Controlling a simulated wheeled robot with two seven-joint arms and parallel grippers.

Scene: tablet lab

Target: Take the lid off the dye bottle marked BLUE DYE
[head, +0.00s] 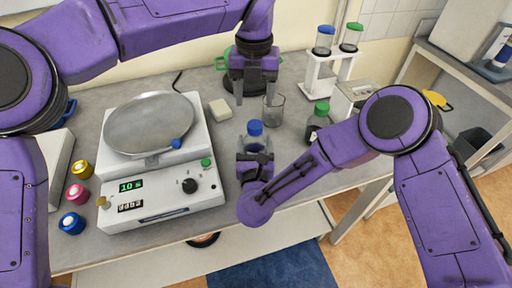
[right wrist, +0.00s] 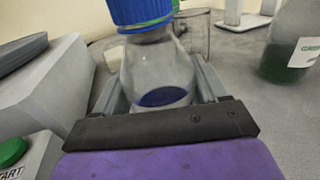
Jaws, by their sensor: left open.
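The dye bottle (head: 252,142) is clear, with a little blue liquid inside and a ribbed blue lid (head: 255,128) on top. It stands near the front of the bench; its label is not visible. In the right wrist view the bottle (right wrist: 158,72) is upright between the fingers, under its blue lid (right wrist: 140,12). My right gripper (head: 255,157) is shut on the bottle's body, below the lid. My left gripper (head: 253,97) is open and empty, pointing down behind the bottle, apart from the lid.
A green-lidded bottle (head: 317,122) stands right of the dye bottle, a glass beaker (head: 274,112) behind it. A scale-like machine (head: 160,190) with a round pan fills the left. A white rack (head: 326,72) holds two capped vials. A pale block (head: 220,110) lies behind left.

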